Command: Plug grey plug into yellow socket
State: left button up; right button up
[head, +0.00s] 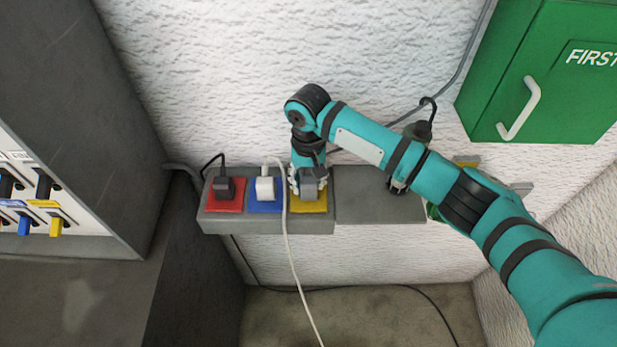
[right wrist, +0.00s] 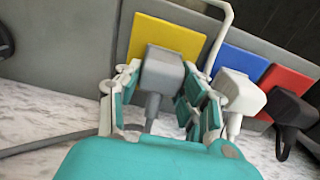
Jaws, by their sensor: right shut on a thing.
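The yellow socket (head: 318,207) is a square plate at the right end of a row of three coloured sockets on a grey wall box. It also shows in the right wrist view (right wrist: 172,34). My right gripper (head: 308,182) is shut on the grey plug (head: 310,187), one finger on each side of it. In the right wrist view the plug (right wrist: 161,72) covers the lower middle of the yellow plate, its cable running back toward my wrist. Its pins are hidden, so I cannot tell how deep it sits. My left gripper is out of view.
A white plug (head: 265,188) sits at the blue socket (head: 262,207) beside it, its white cable hanging close to my gripper. A black plug (head: 224,188) sits at the red socket (head: 225,205). A green cabinet (head: 550,75) hangs at upper right; a switch panel (head: 45,200) stands left.

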jog(key=o, duration=1.2)
jog(key=shift+c, duration=0.2)
notch_tip(320, 180, up, 12)
